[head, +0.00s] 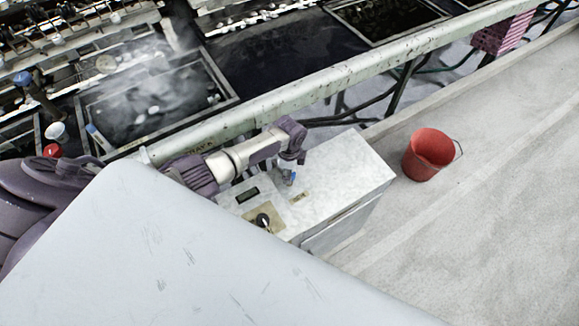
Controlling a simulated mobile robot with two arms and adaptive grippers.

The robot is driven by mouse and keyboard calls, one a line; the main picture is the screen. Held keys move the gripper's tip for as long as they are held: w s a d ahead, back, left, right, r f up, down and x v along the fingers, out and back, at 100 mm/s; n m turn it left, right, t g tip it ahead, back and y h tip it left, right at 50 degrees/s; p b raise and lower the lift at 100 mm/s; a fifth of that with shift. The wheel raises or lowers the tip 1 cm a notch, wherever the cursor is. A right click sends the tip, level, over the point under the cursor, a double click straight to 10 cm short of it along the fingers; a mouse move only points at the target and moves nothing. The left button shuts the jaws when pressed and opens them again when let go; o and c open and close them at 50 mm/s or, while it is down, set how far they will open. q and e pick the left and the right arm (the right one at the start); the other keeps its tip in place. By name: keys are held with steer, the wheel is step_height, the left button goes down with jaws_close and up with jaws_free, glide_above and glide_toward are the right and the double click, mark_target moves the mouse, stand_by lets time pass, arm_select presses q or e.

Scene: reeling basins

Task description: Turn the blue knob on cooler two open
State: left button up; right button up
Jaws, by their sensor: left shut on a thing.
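A white box-shaped unit (345,172) stands at the middle beside the rail, with a dark display, a black knob (263,221) and a small label (299,197) on its top. I cannot read the label, so I cannot tell a cooler number. A small blue knob (291,179) shows on top of this unit, partly hidden by my gripper. My left arm reaches in from the left, and my left gripper (289,171) points down, shut on the blue knob. How far the knob is turned cannot be seen. My right gripper is out of view.
A steaming basin (150,100) lies behind the long metal rail (330,81). Another blue handle (22,78), a white cup (56,132) and a red item (53,150) are at left. A red bucket (429,154) stands on the open floor at right. A pink crate (503,34) is at back right.

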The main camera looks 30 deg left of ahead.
arm_select(q)
steer(key=o, duration=1.1)
steer(key=shift+o, duration=0.2)
step_height(320, 180, up, 12)
